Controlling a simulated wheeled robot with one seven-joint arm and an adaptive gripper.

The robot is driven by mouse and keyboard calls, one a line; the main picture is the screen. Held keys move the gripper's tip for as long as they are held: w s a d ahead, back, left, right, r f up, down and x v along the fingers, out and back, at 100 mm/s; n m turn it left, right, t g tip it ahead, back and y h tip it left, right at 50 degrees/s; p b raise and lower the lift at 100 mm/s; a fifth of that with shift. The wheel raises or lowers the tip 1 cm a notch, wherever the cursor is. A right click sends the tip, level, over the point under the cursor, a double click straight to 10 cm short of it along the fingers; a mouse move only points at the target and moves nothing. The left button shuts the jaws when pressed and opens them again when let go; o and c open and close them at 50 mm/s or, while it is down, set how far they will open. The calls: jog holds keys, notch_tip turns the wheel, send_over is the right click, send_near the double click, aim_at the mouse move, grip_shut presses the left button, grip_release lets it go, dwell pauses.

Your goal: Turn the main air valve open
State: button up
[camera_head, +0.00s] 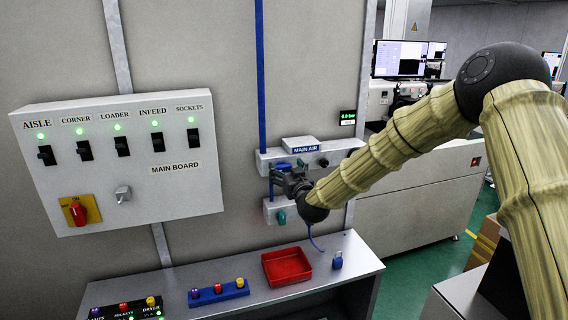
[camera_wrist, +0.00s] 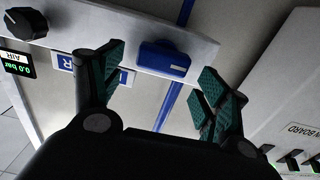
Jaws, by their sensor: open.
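The main air valve has a blue handle (camera_wrist: 163,60), which lies crosswise to the blue pipe (camera_wrist: 186,12) in the wrist view. In the head view the blue handle (camera_head: 283,166) shows just below the MAIN AIR label (camera_head: 306,149), partly hidden by my gripper (camera_head: 277,178). In the wrist view my gripper (camera_wrist: 165,78) is open and empty. Its teal-padded fingers stand to the left and right of the handle, apart from it. A small display (camera_head: 347,117) to the upper right of the valve reads 0.0 bar, as it does in the wrist view (camera_wrist: 18,63).
A black knob (camera_head: 323,162) sits right of the valve, a teal knob (camera_head: 281,216) below it. The main board (camera_head: 120,202) with switches is left. Below, a bench holds a red tray (camera_head: 287,279), a blue padlock (camera_head: 337,261) and a button box (camera_head: 218,298).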

jog(key=shift+p+x, duration=0.35)
jog(key=shift+x, duration=0.7)
jog(key=c, duration=1)
